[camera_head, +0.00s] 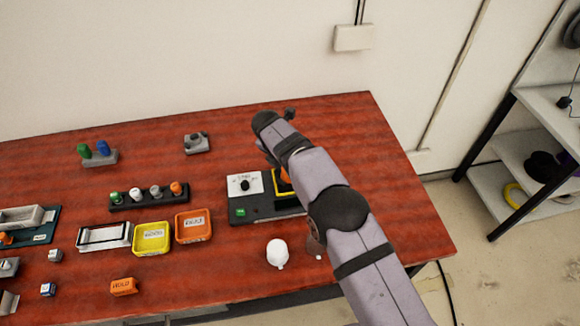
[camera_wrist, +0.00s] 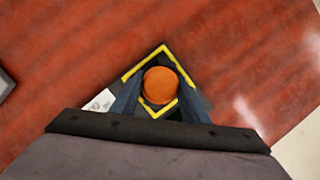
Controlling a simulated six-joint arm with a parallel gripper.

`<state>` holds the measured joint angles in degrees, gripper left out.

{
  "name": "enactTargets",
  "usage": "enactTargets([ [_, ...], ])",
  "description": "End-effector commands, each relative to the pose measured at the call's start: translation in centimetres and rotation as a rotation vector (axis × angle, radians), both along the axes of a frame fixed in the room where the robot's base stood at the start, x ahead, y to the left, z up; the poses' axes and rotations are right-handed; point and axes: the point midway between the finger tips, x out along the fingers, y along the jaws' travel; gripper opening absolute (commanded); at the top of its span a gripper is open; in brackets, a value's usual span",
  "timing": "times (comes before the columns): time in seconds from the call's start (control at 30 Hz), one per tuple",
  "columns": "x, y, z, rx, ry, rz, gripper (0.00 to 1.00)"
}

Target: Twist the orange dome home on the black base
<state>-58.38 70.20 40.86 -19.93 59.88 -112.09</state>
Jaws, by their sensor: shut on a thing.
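The orange dome (camera_wrist: 161,84) is round and shows from above in the wrist view, inside a yellow square outline. My gripper (camera_wrist: 160,98) has one finger on each side of it and is shut on it. The black base (camera_head: 262,212) is at the right of the table in the head view, with a white dial panel and a green label. In the head view my arm hides most of the dome, the fingers and the right part of the base. I cannot tell how the dome sits on the base.
Left of the base are an orange tray (camera_head: 193,226), a yellow tray (camera_head: 151,238) and a black rack (camera_head: 149,196) of coloured pegs. A white dome (camera_head: 277,252) stands near the front edge. An orange block (camera_head: 124,287) lies front left. The table's back right is clear.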

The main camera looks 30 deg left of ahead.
Motion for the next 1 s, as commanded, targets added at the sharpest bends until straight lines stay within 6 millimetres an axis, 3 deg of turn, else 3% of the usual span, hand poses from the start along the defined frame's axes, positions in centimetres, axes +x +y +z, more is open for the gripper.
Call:
enactTargets([
  [0.3,-0.03,-0.04,0.00,0.000,0.000,-0.040,0.24],
  [0.33,-0.02,-0.04,0.00,0.000,0.000,-0.040,0.46],
  [0.4,-0.02,-0.04,0.00,-0.001,0.000,-0.039,0.63],
  [0.6,-0.02,-0.04,0.00,0.000,0.000,-0.038,0.63],
  [0.7,-0.03,-0.04,-0.02,-0.001,0.001,-0.039,0.75],
  [1.0,-0.03,-0.03,0.08,0.000,0.001,-0.038,0.75],
])
